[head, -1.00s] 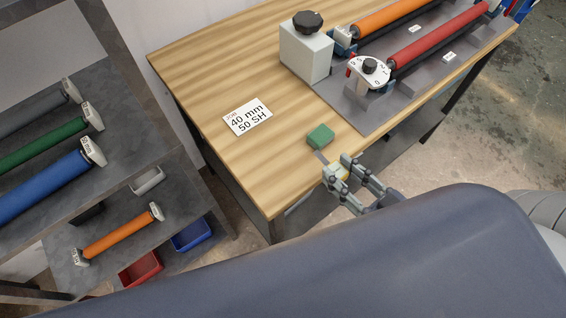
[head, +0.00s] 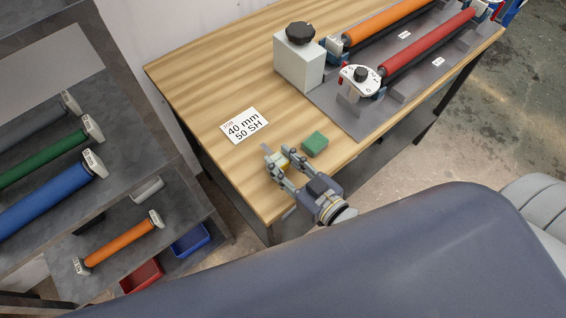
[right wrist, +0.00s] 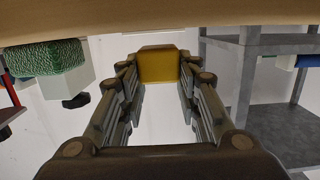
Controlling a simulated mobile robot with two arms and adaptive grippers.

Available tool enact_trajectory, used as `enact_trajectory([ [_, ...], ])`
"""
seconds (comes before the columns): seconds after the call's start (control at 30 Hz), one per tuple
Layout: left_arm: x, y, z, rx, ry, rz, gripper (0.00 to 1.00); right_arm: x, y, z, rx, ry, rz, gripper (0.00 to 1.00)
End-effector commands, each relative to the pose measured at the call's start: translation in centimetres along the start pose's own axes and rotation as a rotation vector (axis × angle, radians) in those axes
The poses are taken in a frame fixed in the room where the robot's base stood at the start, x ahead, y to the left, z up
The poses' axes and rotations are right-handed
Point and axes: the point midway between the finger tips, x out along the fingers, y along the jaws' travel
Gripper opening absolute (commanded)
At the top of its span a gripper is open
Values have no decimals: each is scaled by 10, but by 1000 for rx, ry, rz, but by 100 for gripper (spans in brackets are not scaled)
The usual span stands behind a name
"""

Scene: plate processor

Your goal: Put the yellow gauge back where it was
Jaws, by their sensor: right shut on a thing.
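The yellow gauge (head: 281,161) is a small yellow block between the fingertips of my right gripper (head: 279,158). In the right wrist view the gauge (right wrist: 158,66) sits at the far end of both fingers of the gripper (right wrist: 158,78), which is shut on it. In the head view the gripper is over the front left part of the wooden table (head: 190,75), left of the green block (head: 314,143) and below the job card. I cannot tell whether the gauge touches the tabletop. My left gripper is not in view.
A white card (head: 244,125) reading "40 mm 50 SH" lies on the table. A grey block with a black knob (head: 299,62) and the machine with orange and red rollers (head: 430,48) stand at the back right. A roller rack (head: 110,115) stands at the left.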

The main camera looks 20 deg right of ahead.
Motion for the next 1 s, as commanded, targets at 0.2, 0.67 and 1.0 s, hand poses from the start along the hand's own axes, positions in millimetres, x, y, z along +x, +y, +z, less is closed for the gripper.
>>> enact_trajectory([
  [0.2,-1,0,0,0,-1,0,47,2,0,13,0,6,0,6],
  [0.67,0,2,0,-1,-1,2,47,3,0,16,1,5,0,51],
  [1.0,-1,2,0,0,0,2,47,2,0,13,1,5,0,51],
])
